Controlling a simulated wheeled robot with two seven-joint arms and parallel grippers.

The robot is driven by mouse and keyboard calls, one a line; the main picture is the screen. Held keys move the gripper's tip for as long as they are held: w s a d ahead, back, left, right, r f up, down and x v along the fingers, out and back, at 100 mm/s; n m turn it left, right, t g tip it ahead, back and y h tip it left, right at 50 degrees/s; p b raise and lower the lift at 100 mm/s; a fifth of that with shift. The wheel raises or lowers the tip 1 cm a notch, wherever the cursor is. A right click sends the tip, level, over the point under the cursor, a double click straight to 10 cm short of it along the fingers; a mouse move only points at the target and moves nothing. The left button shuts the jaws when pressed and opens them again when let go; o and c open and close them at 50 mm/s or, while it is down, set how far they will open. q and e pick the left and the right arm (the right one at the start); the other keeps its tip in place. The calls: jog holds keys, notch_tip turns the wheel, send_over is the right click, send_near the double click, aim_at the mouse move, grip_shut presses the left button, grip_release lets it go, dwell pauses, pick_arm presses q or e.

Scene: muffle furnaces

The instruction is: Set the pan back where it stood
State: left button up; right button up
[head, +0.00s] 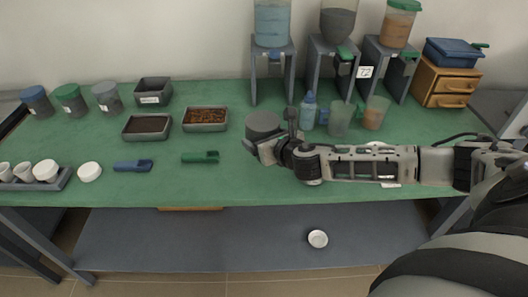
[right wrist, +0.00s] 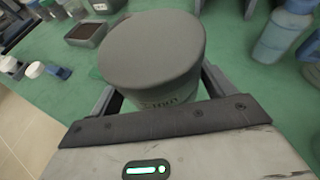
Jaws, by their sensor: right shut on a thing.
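My right gripper (head: 258,145) is shut on a dark grey round container (head: 263,124) with a flat top, near the middle of the green table. In the right wrist view the container (right wrist: 155,52) sits upright between the fingers (right wrist: 152,92), with lettering on its side partly hidden by the gripper. I cannot tell whether its base touches the table. No other thing is clearly a pan; a small white dish (head: 317,238) lies on the lower shelf. My left gripper is not in view.
Rectangular trays (head: 205,119) with dark and brown contents stand left of the container. Green (head: 200,157) and blue (head: 133,165) scoops lie in front. A blue bottle (head: 308,112) and clear cups (head: 341,119) stand close right, before the hopper stands (head: 328,70).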

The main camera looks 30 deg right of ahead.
jog(key=s+a+r+m+h+b, duration=0.1)
jog(key=s+a+r, duration=0.45)
jog(key=s, duration=0.45)
jog(key=w+d+f, duration=0.2)
jog(key=w+f, duration=0.1)
jog(key=w+d+f, duration=0.2)
jog(key=w+f, duration=0.1)
jog(key=w, duration=0.1)
jog(key=w+d+f+b, duration=0.1)
jog(key=w+d+f, duration=0.2)
jog(key=w, duration=0.1)
jog(key=shift+w+f, duration=0.2)
jog(key=shift+w, duration=0.05)
jog(key=shift+w+f, duration=0.15)
jog(key=shift+f, duration=0.1)
notch_tip(320, 180, down, 2)
jog(key=shift+w+d+f, duration=0.1)
jog(key=shift+f, duration=0.45)
pick_arm(q)
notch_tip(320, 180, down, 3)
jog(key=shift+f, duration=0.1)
jog(key=shift+b, duration=0.3)
pick_arm(e)
jog(key=shift+f, duration=0.15)
